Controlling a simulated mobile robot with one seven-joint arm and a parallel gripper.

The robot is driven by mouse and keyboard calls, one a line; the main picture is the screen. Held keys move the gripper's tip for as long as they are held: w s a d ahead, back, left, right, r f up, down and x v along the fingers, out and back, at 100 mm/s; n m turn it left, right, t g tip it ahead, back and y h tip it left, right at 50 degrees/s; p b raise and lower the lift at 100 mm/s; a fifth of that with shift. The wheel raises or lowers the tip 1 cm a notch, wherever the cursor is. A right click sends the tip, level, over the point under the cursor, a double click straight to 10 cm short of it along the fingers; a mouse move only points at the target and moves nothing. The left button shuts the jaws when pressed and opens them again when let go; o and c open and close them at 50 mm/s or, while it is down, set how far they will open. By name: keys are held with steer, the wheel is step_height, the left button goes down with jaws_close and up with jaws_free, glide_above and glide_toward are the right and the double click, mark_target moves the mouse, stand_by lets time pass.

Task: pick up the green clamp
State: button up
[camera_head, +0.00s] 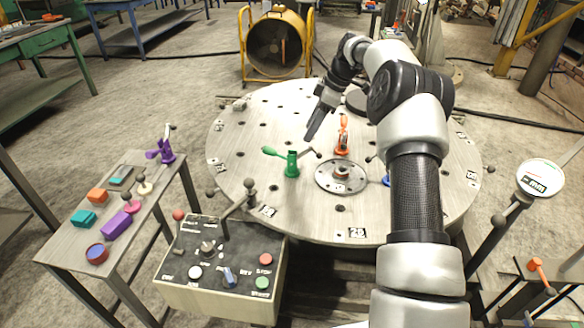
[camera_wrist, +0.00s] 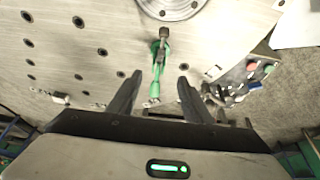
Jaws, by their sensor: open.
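The green clamp (camera_head: 291,163) stands on the round metal table (camera_head: 240,130), left of a round metal flange. Its green-tipped handle sticks out to the left and a dark-tipped arm to the right. My gripper (camera_head: 311,136) is above the table, up and to the right of the clamp in the head view. In the wrist view the green clamp (camera_wrist: 158,62) lies ahead of my gripper (camera_wrist: 157,88), between the lines of its two open fingers. The fingers are apart and hold nothing.
An orange clamp (camera_head: 342,140) stands right of my gripper, behind the flange (camera_head: 328,184). A blue part shows partly behind my arm. A control box (camera_head: 222,262) with a lever stands in front. A side table (camera_head: 70,245) at left holds several coloured objects.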

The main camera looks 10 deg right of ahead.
mark_target(295, 153)
steer(key=b+x, duration=0.1)
steer(key=x, duration=0.8)
steer(key=shift+b+x, duration=0.75)
steer(key=shift+x, duration=2)
steer(key=shift+w+a+r, duration=0.1)
steer(key=shift+w, duration=0.1)
steer(key=shift+c, duration=0.4)
jaws_close()
